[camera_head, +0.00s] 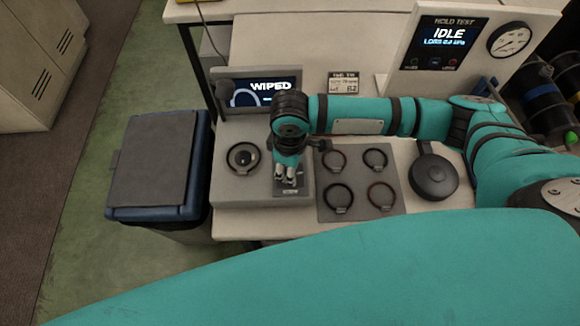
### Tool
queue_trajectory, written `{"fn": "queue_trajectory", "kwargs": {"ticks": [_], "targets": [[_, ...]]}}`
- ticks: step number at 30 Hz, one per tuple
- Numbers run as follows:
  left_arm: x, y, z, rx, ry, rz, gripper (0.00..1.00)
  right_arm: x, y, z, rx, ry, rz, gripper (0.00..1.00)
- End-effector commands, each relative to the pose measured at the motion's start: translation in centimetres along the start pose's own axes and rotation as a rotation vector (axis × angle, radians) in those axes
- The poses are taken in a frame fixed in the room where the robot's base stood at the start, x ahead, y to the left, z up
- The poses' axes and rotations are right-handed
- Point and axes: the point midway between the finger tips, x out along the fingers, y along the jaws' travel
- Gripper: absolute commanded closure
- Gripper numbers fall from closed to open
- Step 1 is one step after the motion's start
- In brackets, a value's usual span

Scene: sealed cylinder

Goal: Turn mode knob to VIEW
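A grey device box (232,190) stands on the left part of the bench, with a small screen (262,92) behind it that reads "WIPED". A round black dial (243,158) sits on the left of the box's top. A dark plate (293,191) lies on the right of the box. My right gripper (287,181) points down over this plate, and its fingers hide most of it. No knob marked VIEW can be made out, and whether the fingers are open or hold anything is unclear. My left gripper is not in view.
A grey mat (356,186) with several rings lies right of the box. A dark round lidded object (433,176) is further right. A test panel (443,50) reading "IDLE" with a gauge stands behind. A blue-rimmed bin (158,165) stands left of the bench.

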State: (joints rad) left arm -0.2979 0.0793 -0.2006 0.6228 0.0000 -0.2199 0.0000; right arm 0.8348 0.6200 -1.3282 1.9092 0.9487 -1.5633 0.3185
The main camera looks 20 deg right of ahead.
Motion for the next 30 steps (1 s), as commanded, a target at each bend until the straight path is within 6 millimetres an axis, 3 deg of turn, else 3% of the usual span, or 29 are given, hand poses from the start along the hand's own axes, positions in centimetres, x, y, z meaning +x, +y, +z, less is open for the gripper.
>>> {"fn": "queue_trajectory", "kwargs": {"ticks": [14, 30], "targets": [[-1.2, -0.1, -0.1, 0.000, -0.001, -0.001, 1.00, -0.3, 0.0, 0.0, -0.078, -0.001, -0.001, 1.00], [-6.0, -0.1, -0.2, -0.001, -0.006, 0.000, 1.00, -0.5, -0.1, 0.0, -0.534, 0.000, -0.002, 1.00]]}}
